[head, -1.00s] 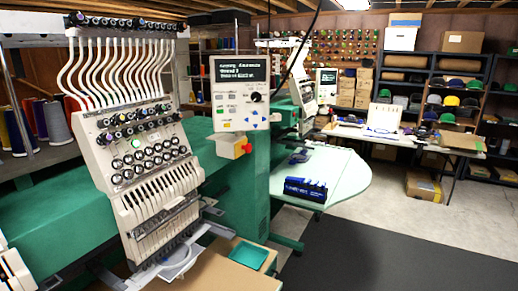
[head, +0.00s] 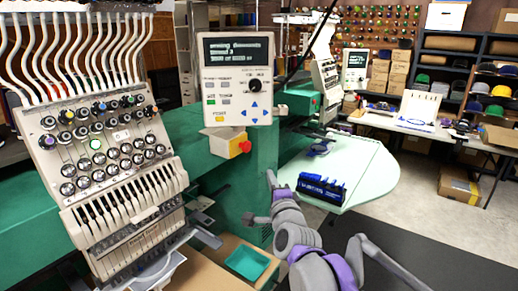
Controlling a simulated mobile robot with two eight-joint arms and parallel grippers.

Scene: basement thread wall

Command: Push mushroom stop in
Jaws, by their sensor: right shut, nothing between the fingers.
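The mushroom stop is a small red button (head: 245,146) on a yellow box (head: 232,148), below the control panel (head: 236,78) of the near embroidery machine. It faces right and nothing covers it. My right gripper (head: 271,180) is shut and empty, pointing up, lower and to the right of the red button in the picture. A visible gap separates them. My left gripper is not in view.
The embroidery head (head: 112,150) with its knobs and needles stands at the left. The green machine body (head: 190,135) runs behind the panel. A pale table (head: 365,165) holds a blue tool rack (head: 320,188). A teal tray (head: 247,262) lies below.

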